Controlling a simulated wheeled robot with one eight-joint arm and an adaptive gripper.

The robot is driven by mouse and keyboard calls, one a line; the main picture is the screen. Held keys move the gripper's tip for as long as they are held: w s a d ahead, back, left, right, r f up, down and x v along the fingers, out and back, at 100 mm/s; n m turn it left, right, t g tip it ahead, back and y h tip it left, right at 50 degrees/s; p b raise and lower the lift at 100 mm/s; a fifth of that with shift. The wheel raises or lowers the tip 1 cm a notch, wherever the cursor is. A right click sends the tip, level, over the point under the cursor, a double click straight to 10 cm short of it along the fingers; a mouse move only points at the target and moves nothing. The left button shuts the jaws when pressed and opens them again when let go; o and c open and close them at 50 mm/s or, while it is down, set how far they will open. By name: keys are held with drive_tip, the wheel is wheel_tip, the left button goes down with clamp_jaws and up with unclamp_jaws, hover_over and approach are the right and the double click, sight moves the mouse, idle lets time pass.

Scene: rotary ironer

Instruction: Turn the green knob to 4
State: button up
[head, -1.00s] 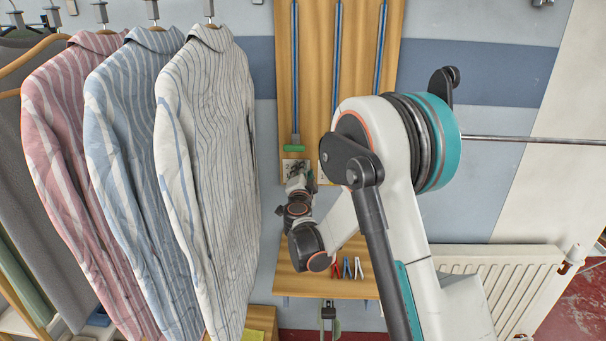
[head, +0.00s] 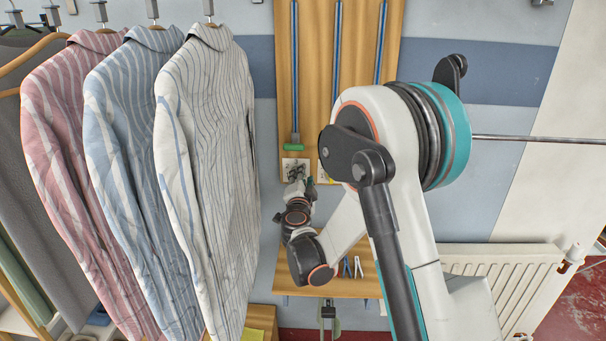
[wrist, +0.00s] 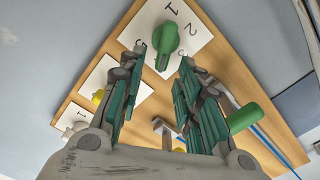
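The green knob (wrist: 166,38) sits on a white numbered card (wrist: 196,28) on the wooden board. In the wrist view its narrow grip points down, toward my gripper. The digits 1, 2, 3 and 5 show around it; I cannot make out a 4. I cannot tell whether a fingertip touches the knob. In the head view my gripper (head: 297,178) is at the card's lower edge and hides the knob.
A green slider handle (wrist: 243,117) on a blue rod is close to the right finger. More white cards (wrist: 100,78) lie to the left, one with a yellow knob. Striped shirts (head: 205,150) hang left of my arm. A wooden shelf (head: 330,285) with clothespins is below.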

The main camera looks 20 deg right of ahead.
drive_tip(key=v, duration=0.8)
drive_tip(key=s+a+r+n+t+y, duration=0.1)
drive_tip(key=s+a+r+n+y, duration=0.15)
drive_tip(key=r, duration=0.25)
drive_tip(key=s+a+r+n+y, duration=0.1)
drive_tip(key=a+r+n+y, duration=0.1)
drive_tip(key=r+n+y, duration=0.3)
drive_tip(key=s+a+r+n+g+y, duration=0.2)
drive_tip(key=s+a+r+n, duration=0.15)
drive_tip(key=s, duration=0.25)
drive_tip(key=s+d+f+n+g+h, duration=0.1)
drive_tip(key=s+d+f+g, duration=0.2)
drive_tip(key=s, duration=0.6)
drive_tip(key=s+d+f+n+g+h, duration=0.1)
drive_tip(key=s+d+f+n+g, duration=0.1)
drive_tip(key=s, duration=0.7)
drive_tip(key=s+d+f+n+g+h, duration=0.1)
drive_tip(key=s+d+f+g, duration=0.3)
drive_tip(key=s, duration=0.5)
wheel_tip(320, 180, down, 2)
drive_tip(key=shift+f+n+h, duration=0.15)
drive_tip(key=shift+n+h, duration=0.15)
drive_tip(key=shift+h, duration=0.15)
drive_tip(key=shift+w, duration=0.1)
